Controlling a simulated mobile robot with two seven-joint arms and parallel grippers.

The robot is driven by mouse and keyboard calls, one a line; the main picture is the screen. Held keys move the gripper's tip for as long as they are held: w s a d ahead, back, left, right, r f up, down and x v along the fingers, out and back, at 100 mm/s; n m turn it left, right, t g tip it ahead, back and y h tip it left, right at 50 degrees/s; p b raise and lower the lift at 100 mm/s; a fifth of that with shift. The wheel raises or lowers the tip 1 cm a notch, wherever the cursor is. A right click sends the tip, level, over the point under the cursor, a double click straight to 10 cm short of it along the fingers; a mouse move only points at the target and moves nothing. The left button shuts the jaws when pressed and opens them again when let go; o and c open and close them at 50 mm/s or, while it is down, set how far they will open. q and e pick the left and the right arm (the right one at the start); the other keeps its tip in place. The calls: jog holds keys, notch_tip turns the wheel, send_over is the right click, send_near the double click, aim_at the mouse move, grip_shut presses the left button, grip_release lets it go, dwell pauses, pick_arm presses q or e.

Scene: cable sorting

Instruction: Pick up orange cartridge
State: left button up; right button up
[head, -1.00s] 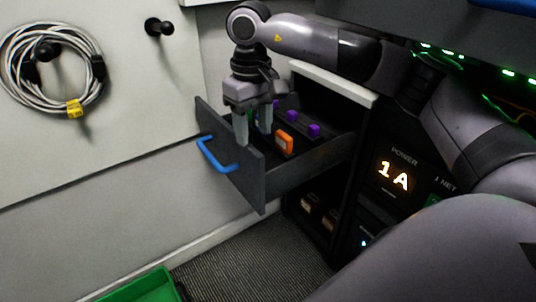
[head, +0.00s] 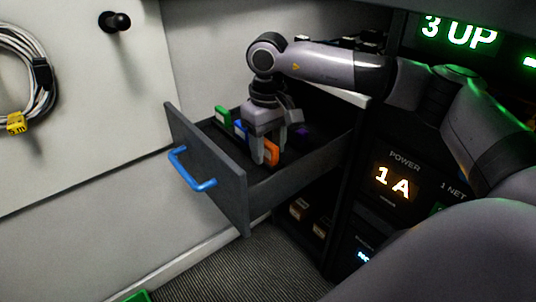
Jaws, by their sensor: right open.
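The orange cartridge (head: 272,151) stands in the open grey drawer (head: 208,164), partly hidden by my gripper. My right gripper (head: 265,157) points down into the drawer. It is open, its two fingers apart, right at the orange cartridge. I cannot tell whether the cartridge lies between the fingers or just behind them. A green cartridge (head: 222,116) and a blue cartridge (head: 240,128) stand to the left of it in the drawer. A purple cartridge (head: 303,131) is to the right, behind the fingers. My left gripper is not in view.
The drawer front has a blue handle (head: 191,169). A dark cabinet with a lit "1 A" display (head: 393,181) stands to the right. A coiled cable (head: 20,80) and a black peg (head: 115,22) are on the left wall. A green bin edge (head: 138,296) shows at the bottom.

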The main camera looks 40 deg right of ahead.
aim_at(268, 142)
grip_shut()
jog(key=shift+r, duration=0.1)
